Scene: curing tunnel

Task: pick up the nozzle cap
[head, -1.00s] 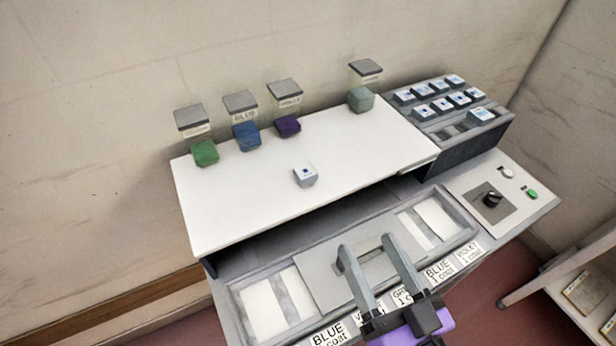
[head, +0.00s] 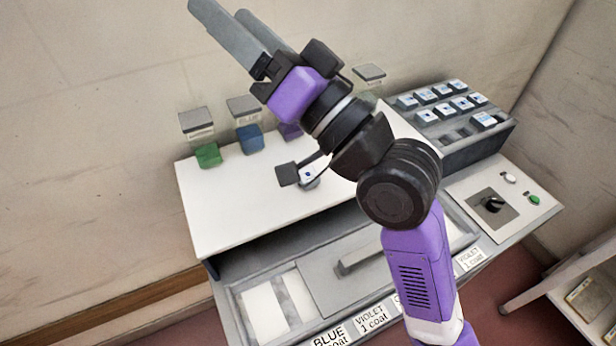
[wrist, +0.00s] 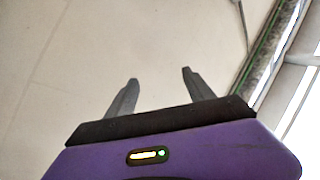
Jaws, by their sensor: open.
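A small pale block (head: 309,181) with a blue dot lies on the white tabletop, near its middle. It may be the nozzle cap; similar blocks sit in the grey rack. A dark part of my arm hides some of it in the head view. My gripper (head: 218,10) is raised high at the upper left, well away from the block, with its fingers apart and pointing up and left. In the wrist view, my gripper (wrist: 160,76) has nothing between its fingers and faces the bare wall; no block shows there.
A grey rack (head: 478,137) with several dotted blocks is at right. A control panel (head: 515,212) and labelled drawer (head: 290,275) are in front.

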